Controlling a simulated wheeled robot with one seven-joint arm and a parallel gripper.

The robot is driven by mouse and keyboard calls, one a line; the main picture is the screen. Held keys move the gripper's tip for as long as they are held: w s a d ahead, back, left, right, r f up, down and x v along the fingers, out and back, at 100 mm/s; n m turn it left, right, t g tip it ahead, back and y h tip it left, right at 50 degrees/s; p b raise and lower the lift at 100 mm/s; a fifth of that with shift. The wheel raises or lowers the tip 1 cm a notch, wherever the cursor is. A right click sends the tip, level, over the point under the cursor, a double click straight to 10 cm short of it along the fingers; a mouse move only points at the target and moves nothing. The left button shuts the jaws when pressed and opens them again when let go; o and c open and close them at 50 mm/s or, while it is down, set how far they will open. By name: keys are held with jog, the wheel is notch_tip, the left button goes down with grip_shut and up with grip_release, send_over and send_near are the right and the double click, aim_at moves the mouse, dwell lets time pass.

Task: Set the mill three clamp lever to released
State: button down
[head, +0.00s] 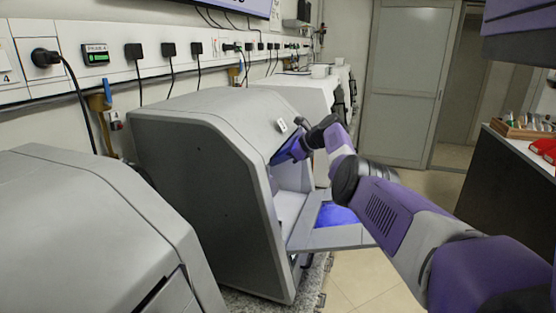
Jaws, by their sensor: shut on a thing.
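A grey mill (195,160) stands in the middle, with a small white label (282,125) whose mark I cannot read surely. Its front flap (330,238) is folded down, showing a blue panel. My arm reaches in from the right, and my gripper (290,150) is at the upper part of the mill's front opening. Its purple body shows there, but the fingertips are too small and hidden to make out. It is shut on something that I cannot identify. I cannot make out the clamp lever or its position.
Another grey machine (80,235) stands at the near left, and a white one (300,95) behind the mill. Sockets and hanging cables line the wall rail (150,60). A dark counter (505,185) with a wooden tray (520,128) is at right. Floor (350,290) shows between.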

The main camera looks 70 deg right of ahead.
jog(key=c, duration=1.3)
grip_release()
jog(key=shift+s+r, duration=0.1)
jog(key=shift+v, duration=3.75)
